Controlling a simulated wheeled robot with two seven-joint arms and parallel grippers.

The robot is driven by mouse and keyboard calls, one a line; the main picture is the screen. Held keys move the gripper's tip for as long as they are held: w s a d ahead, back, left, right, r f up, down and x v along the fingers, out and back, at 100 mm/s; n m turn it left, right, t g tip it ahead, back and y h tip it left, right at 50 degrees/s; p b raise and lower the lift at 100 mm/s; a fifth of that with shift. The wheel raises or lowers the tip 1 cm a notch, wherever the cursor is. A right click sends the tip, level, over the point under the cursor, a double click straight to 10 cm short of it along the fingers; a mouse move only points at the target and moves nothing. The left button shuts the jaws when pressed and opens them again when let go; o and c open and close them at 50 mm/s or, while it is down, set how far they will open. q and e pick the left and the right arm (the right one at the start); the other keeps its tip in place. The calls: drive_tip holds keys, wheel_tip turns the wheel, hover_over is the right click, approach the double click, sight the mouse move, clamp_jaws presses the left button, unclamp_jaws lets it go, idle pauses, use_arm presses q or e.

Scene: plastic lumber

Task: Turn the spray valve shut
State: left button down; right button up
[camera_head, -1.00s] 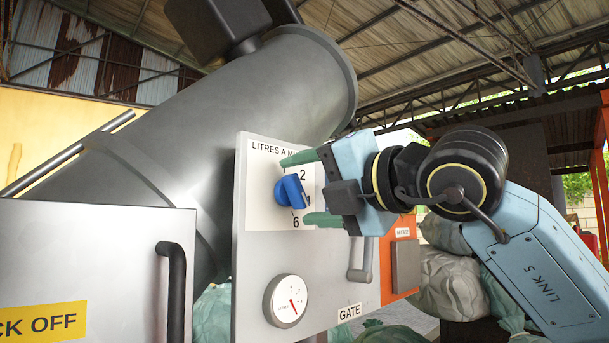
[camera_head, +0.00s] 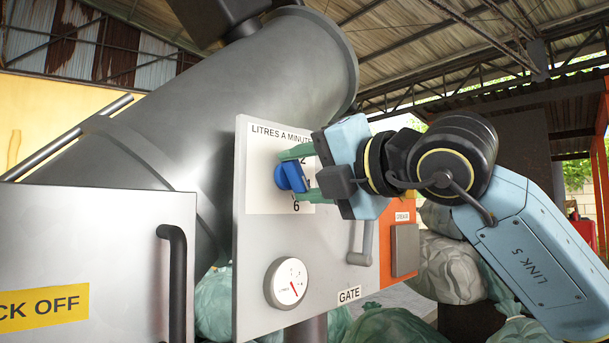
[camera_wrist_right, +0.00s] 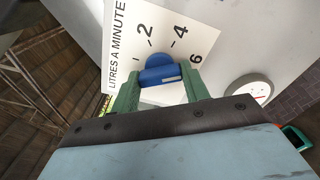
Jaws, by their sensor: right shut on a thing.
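The spray valve is a blue knob (camera_head: 284,178) on a white dial plate (camera_head: 265,200) marked "LITRES A MINUTE", on the grey panel's face. In the right wrist view the knob (camera_wrist_right: 160,72) sits between two green fingers, with the numbers 2, 4 and 6 around it and a pale mark on its near side. My right gripper (camera_head: 298,175) is shut on the knob, one finger above and one below in the head view. The fingers hide part of the dial and its figures. My left gripper is not in view.
A round gauge (camera_head: 286,283) with a red needle sits below the dial. A grey lever (camera_head: 364,248) is on the panel's right, above the "GATE" label (camera_head: 349,294). A grey door with a black handle (camera_head: 174,280) stands at left. A large grey drum (camera_head: 230,95) rises behind.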

drive_tip(key=n+b, duration=0.3)
drive_tip(key=shift+f, duration=0.2)
drive_tip(key=n+b, duration=0.1)
drive_tip(key=n, duration=0.1)
drive_tip(key=shift+n+b, duration=0.3)
drive_tip(key=shift+b, duration=0.1)
drive_tip(key=n+b, duration=0.1)
drive_tip(key=n, duration=0.2)
drive_tip(key=shift+r+n+b, duration=0.1)
drive_tip(key=shift+n+b, duration=0.2)
drive_tip(key=shift+n, duration=0.1)
drive_tip(key=n+b, duration=0.1)
drive_tip(key=n, duration=0.2)
drive_tip(key=shift+n, duration=0.3)
drive_tip(key=n, duration=0.3)
drive_tip(key=shift+n, duration=0.3)
drive_tip(key=n, duration=0.4)
drive_tip(key=shift+r, duration=0.1)
drive_tip(key=n, duration=0.5)
drive_tip(key=shift+n+p, duration=0.4)
drive_tip(key=shift+n, duration=1.7)
